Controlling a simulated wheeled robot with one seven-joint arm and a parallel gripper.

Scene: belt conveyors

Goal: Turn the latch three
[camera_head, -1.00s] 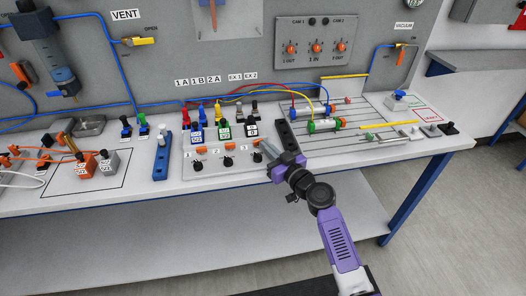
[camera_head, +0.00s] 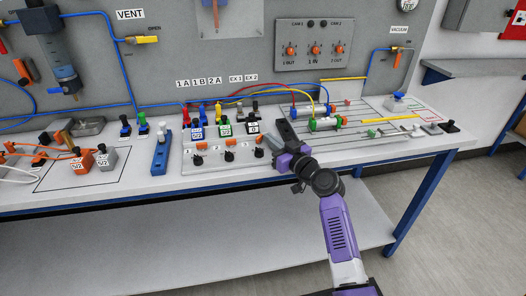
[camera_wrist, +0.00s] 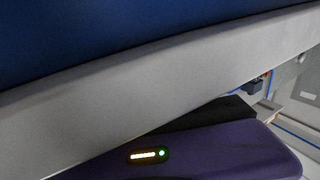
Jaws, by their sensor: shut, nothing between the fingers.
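A light control panel on the bench carries three dark knobs in a row, marked 1, 2 and 3. Knob one (camera_head: 198,160) and knob two (camera_head: 229,156) are clear of my arm. Latch three (camera_head: 259,153) is the rightmost knob, close to the left of my gripper (camera_head: 271,144). My gripper is shut and empty, reaching over the panel's right end from the front right. I cannot tell whether its tips touch latch three, or how far that knob is turned. The wrist view shows a purple part of my gripper and no knob.
Pneumatic cylinders (camera_head: 323,124) with hoses lie to the right. The blue bench leg (camera_head: 420,204) stands front right.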

